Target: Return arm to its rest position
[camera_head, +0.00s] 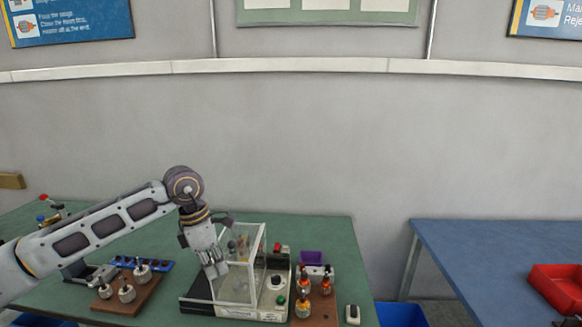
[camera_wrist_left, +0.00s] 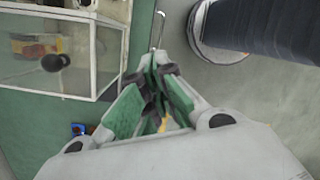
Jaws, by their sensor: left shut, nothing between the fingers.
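My left arm comes in from the left over the green table (camera_head: 310,232). My left gripper (camera_head: 216,268) points down beside the left side of a clear-walled box (camera_head: 240,285) with a pale frame. The gripper is shut and empty. In the left wrist view its fingertips (camera_wrist_left: 155,62) are together, and the clear box (camera_wrist_left: 112,45) stands to the left of them. Whether the fingers touch the box I cannot tell. My right gripper is not in view.
A wooden board (camera_head: 140,290) with metal parts lies left of the gripper. Another board (camera_head: 325,305) with copper-coloured parts and a purple bin (camera_head: 312,257) are right of the box. A blue table (camera_head: 480,260) with a red bin (camera_head: 560,285) stands further right, across a gap.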

